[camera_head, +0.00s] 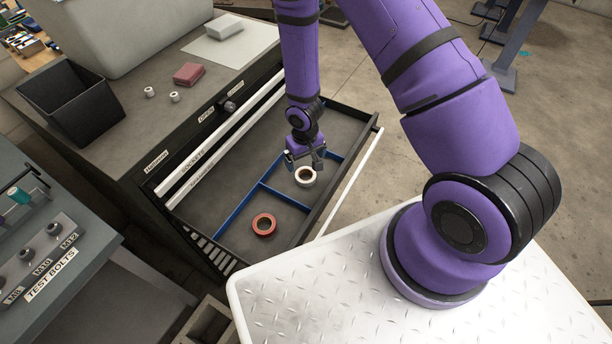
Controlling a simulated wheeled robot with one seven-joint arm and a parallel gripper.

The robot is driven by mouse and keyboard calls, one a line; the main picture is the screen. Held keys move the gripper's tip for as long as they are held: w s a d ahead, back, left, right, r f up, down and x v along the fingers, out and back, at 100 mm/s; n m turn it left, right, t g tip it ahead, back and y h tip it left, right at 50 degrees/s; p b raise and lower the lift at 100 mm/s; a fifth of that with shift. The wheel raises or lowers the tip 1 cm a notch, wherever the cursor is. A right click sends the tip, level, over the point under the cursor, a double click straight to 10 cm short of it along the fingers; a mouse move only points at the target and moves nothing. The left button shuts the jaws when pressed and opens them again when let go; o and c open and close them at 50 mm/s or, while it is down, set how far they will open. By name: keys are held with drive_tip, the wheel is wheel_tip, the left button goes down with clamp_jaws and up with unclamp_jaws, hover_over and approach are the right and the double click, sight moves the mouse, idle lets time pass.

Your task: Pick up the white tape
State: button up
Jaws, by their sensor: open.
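The white tape (305,177) is a roll lying in the open drawer (215,190), close to the blue dividers. My gripper (306,164) is open, pointing down, right above and slightly behind the white tape in the picture. No tape shows between its fingers. The exact height of the fingertips above the roll is hard to tell. A red tape roll (264,224) lies in another part of the drawer, nearer the front left.
Blue dividers (285,197) split the drawer floor. The drawer's walls and white front edge (350,183) surround it. The cabinet top holds a black bin (70,102), a red block (188,74) and small white rolls (149,92). A test bolts rack (45,265) stands at left.

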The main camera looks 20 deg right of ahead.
sight(305, 178)
drive_tip(key=shift+f, duration=3.7)
drive_tip(key=shift+c, duration=0.2)
drive_tip(key=c, duration=1)
